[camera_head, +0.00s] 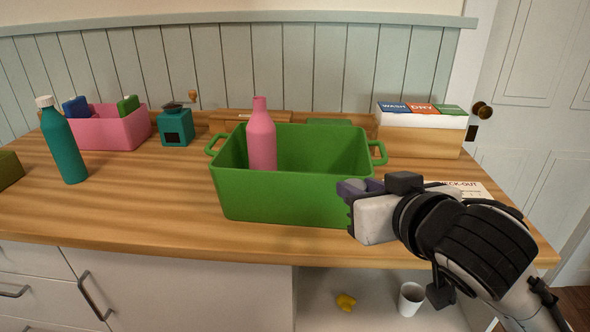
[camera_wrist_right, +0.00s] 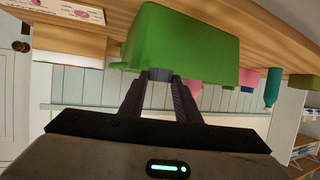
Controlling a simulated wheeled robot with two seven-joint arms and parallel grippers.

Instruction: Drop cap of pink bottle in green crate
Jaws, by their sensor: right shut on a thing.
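The green crate (camera_head: 290,197) stands on the wooden counter, and its outer wall also fills the upper middle of the right wrist view (camera_wrist_right: 185,32). The pink bottle (camera_head: 262,140) stands upright in the crate's left part, its base hidden by the front wall. Its neck shows no cap. My right gripper (camera_head: 352,190) is at the crate's front right, its fingertips overlapping the rim in the picture. In the wrist view its fingers are closed on a small grey-blue piece (camera_wrist_right: 160,74), seemingly the cap, mostly hidden. My left gripper is not in view.
A teal bottle (camera_head: 64,145) with a white cap and a pink bin (camera_head: 115,132) stand at the left, near a teal grinder (camera_head: 176,128). A box of labelled books (camera_head: 420,138) is at the back right.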

